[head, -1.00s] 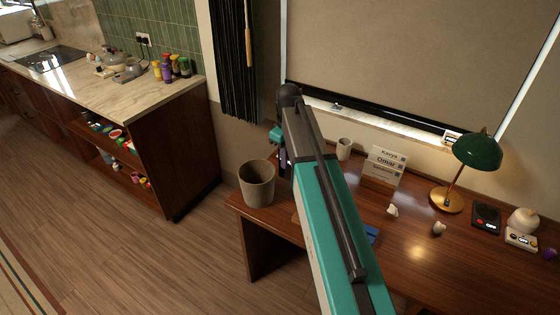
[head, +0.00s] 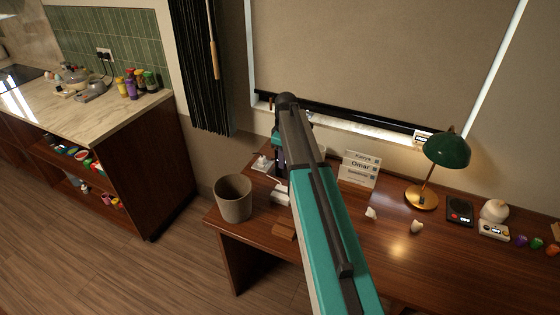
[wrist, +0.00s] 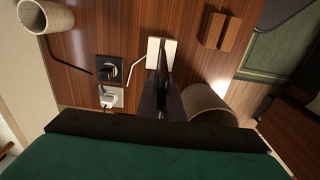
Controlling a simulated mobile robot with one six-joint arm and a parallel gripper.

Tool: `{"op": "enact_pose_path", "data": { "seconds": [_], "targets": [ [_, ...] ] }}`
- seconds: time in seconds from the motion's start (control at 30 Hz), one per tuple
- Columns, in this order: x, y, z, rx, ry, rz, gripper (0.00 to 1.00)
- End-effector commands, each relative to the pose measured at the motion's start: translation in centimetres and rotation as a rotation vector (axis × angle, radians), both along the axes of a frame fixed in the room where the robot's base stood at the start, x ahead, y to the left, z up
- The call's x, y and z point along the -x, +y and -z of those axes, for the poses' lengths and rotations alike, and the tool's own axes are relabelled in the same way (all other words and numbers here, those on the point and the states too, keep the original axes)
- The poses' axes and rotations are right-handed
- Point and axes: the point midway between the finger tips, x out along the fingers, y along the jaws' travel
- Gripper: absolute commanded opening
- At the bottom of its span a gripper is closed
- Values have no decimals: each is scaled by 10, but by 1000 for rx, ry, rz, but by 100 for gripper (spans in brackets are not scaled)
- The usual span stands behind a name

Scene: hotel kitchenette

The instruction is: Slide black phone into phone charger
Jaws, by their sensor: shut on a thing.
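My gripper (wrist: 170,100) points down at the desk in the wrist view, its dark fingers shut on the black phone (wrist: 170,54). The phone shows nearly edge-on as a thin dark strip reaching beyond the fingertips. The white phone charger (wrist: 154,48) lies right beside and behind the phone in this view; I cannot tell whether they touch. In the head view the charger (head: 280,191) shows as a pale block on the desk just below my gripper (head: 282,168). My own arm hides most of the gripper and phone there.
A bin (head: 233,199) stands left of the gripper; it also shows in the wrist view (wrist: 207,106). A wooden block (head: 284,231) is in front of the charger. A name sign (head: 360,168) and lamp (head: 446,152) are right.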

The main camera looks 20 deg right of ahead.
Motion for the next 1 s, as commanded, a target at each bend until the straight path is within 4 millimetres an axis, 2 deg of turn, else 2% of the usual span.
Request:
{"op": "enact_pose_path", "data": {
  "seconds": [0.47, 1.0],
  "targets": [
    [0, 0, 4, 0, 0, 1, 0],
    [0, 0, 24, 0, 0, 2, 0]
  ]
}}
